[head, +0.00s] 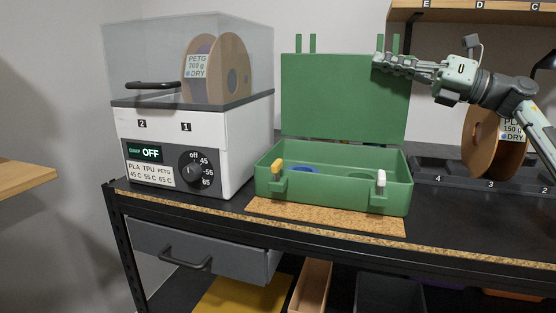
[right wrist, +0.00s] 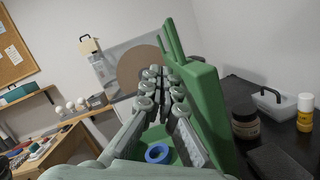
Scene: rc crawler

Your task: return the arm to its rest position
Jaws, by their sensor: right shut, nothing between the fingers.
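My right gripper (head: 380,61) is up in front of the raised lid (head: 335,100) of the green case, near the lid's top right corner. It is shut and empty, with its fingers pointing left. In the right wrist view its fingers (right wrist: 163,85) lie close together in the middle of the picture. The green case (head: 335,200) stands open on the bench. A blue ring (head: 305,170) lies inside it and also shows in the right wrist view (right wrist: 157,153). My left gripper is in neither view.
A filament dryer (head: 230,140) with a clear cover stands left of the case. A spool (head: 480,140) stands behind my right arm on a dark numbered rack (head: 455,180). A shelf (head: 470,12) hangs above. A grey drawer (head: 200,245) sits under the bench top.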

